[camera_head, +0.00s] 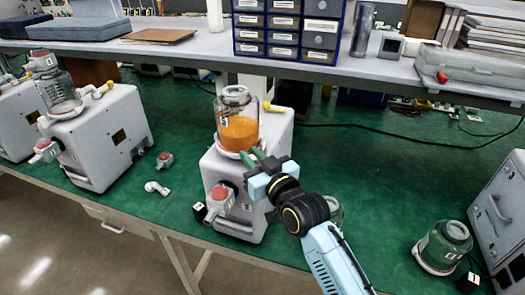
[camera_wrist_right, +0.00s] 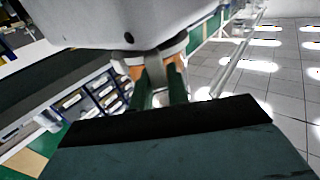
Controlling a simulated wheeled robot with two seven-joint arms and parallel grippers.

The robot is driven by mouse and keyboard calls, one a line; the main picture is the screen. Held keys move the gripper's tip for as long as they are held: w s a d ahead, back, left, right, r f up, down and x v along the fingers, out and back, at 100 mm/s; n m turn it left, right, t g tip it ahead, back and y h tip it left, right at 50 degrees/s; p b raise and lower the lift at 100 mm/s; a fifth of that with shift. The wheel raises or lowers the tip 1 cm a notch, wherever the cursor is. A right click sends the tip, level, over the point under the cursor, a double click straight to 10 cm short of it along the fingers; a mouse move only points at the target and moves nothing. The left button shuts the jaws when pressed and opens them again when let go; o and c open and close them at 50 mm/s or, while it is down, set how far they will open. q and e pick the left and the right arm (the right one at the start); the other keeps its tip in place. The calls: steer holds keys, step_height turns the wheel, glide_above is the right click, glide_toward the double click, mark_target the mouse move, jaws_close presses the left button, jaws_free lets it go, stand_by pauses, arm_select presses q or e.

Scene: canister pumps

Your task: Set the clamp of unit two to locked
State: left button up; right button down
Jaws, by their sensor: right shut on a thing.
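The middle pump unit (camera_head: 240,205) is a pale grey box on the green mat. A clear canister (camera_head: 238,125) with orange contents stands upright on its top in a white collar (camera_head: 226,153). My right gripper (camera_head: 257,158) reaches in from the lower right, its green fingers at the right front of the collar. In the right wrist view the fingers (camera_wrist_right: 161,85) are shut on a narrow grey lever (camera_wrist_right: 157,76) below a grey ring (camera_wrist_right: 165,50). The fingers hide part of the lever, and its setting is unclear. The unit's number is unreadable. My left gripper is out of view.
More grey units (camera_head: 100,140) stand at the left. A white elbow fitting (camera_head: 156,188) and a red-knobbed fitting (camera_head: 165,160) lie left of the middle unit. A shelf with blue drawers (camera_head: 287,30) is behind.

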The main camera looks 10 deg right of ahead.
steer(key=shift+s+a, duration=0.2)
steer(key=shift+a, duration=0.5)
steer(key=shift+f, duration=0.1)
steer(key=c, duration=1.4)
jaws_free()
steer(key=shift+d, duration=0.1)
steer(key=shift+d, duration=0.1)
steer(key=v, duration=1.3)
steer(key=shift+b, duration=0.35)
